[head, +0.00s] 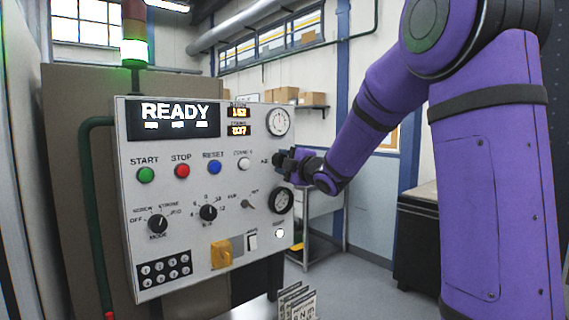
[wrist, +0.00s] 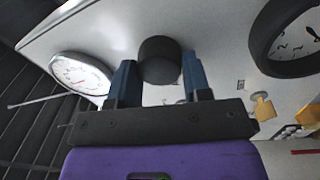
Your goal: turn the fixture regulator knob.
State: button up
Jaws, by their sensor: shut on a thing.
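The fixture regulator knob (wrist: 159,60) is a round black knob on the panel's face. In the wrist view it sits between the two blue fingers of my gripper (wrist: 158,75), which is shut on it. In the head view my gripper (head: 285,161) is at the panel's right edge, below the upper gauge and above the lower gauge. There the knob is mostly hidden by the gripper, and I cannot tell how far it is turned.
The grey control panel (head: 190,254) has a READY display (head: 177,112), coloured buttons, dials and a yellow switch (head: 221,253). An upper white gauge (head: 278,122) and a lower black-rimmed gauge (head: 281,201) flank the knob. A metal cart (head: 322,215) stands behind to the right.

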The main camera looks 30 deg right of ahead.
jog(key=shift+m, duration=0.4)
jog(key=o, duration=0.9)
jog(key=v, duration=1)
jog(key=shift+s+d, duration=0.1)
jog(key=shift+s, duration=0.3)
